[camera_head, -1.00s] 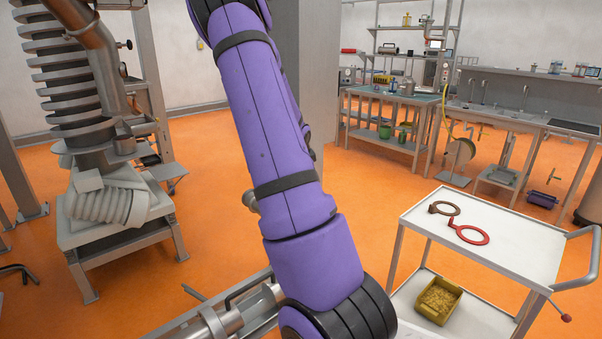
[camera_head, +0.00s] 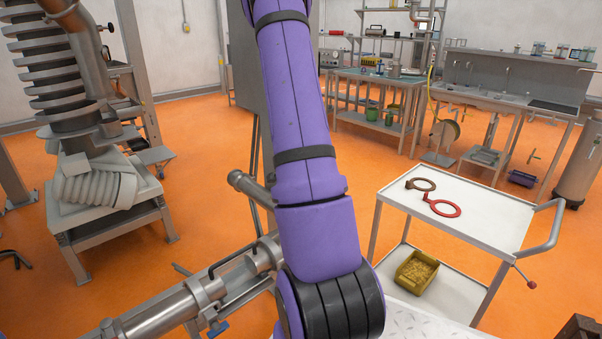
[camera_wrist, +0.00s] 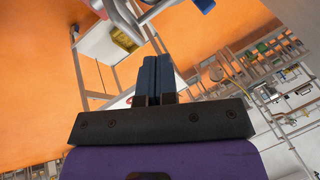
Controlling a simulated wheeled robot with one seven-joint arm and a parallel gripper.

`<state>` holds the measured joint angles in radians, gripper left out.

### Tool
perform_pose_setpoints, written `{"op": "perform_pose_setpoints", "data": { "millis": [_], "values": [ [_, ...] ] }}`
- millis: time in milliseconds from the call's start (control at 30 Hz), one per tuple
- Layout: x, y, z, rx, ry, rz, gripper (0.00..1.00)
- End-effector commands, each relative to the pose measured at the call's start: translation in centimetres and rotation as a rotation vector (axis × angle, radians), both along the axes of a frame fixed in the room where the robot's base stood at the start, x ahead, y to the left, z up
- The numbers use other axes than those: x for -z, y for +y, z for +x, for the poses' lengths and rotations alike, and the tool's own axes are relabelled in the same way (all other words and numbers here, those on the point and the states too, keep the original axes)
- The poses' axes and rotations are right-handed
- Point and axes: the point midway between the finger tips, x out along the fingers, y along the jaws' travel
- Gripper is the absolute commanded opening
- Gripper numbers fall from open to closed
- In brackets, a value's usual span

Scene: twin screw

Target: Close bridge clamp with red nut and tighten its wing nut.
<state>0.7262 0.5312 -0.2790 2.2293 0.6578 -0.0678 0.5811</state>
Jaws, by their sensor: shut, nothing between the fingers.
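A horizontal metal pipe assembly (camera_head: 160,312) runs across the lower left in the head view. It has a collar (camera_head: 207,290) and an open cut-out section beside it. A small blue part (camera_head: 216,328), perhaps a wing nut, hangs under the collar. I cannot make out a red nut or the bridge clamp with it. My gripper (camera_wrist: 158,65) shows in the wrist view, its two dark blue fingers shut together and empty, away from anything. In the head view my gripper is out of frame, and my purple arm hides part of the pipe.
A white cart (camera_head: 475,205) stands right, with a dark ring tool (camera_head: 422,185) and a red ring tool (camera_head: 443,208) on top, a yellow bin (camera_head: 416,272) below. A ribbed column machine (camera_head: 70,110) stands left.

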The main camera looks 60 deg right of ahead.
Motion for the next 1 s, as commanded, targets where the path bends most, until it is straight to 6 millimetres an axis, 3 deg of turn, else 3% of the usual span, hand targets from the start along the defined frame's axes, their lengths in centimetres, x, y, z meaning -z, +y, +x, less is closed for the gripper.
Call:
{"op": "perform_pose_setpoints", "data": {
  "millis": [500,1000],
  "values": [
    [5.2,0.8,-2.7,0.002,0.000,0.002,0.00],
    [6.7,1.1,-3.1,0.000,0.004,0.008,0.00]
  ]
}}
